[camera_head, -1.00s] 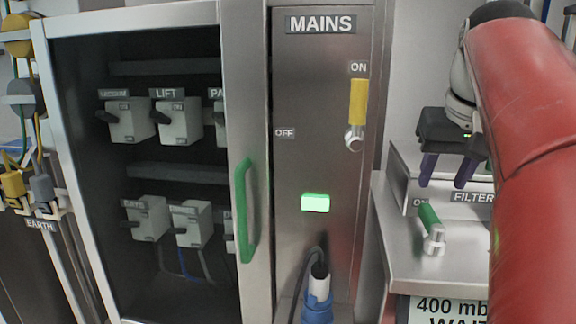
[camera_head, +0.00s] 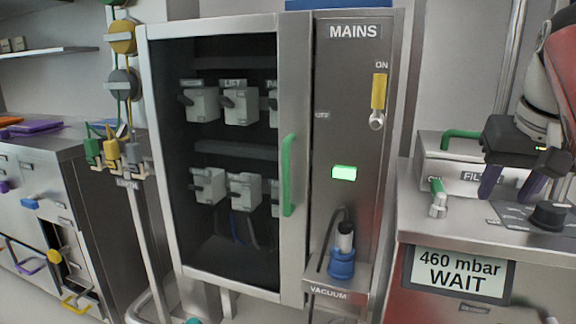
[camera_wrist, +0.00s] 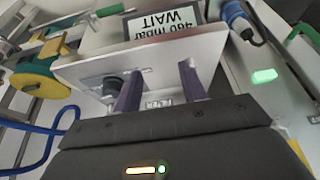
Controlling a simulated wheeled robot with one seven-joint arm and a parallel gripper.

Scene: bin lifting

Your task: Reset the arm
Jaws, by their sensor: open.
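My gripper (camera_head: 511,184) is at the right of the head view, above the steel bench and in front of the FILTER box (camera_head: 462,172). Its two purple fingers are apart with nothing between them. In the wrist view my gripper (camera_wrist: 158,92) also shows its fingers spread and empty. Beyond them are the bench top (camera_wrist: 200,50) and the upside-down "460 mbar WAIT" display (camera_wrist: 165,22). My red and white arm comes in from the right edge of the head view and partly hides the area behind it.
The MAINS panel (camera_head: 352,110) has a yellow ON lever (camera_head: 379,92), a lit green lamp (camera_head: 344,172) and a blue plug (camera_head: 342,262). Left of it is a glass-fronted cabinet with a green handle (camera_head: 288,175). A green-handled valve (camera_head: 438,197) and black knob (camera_head: 549,215) stand on the bench.

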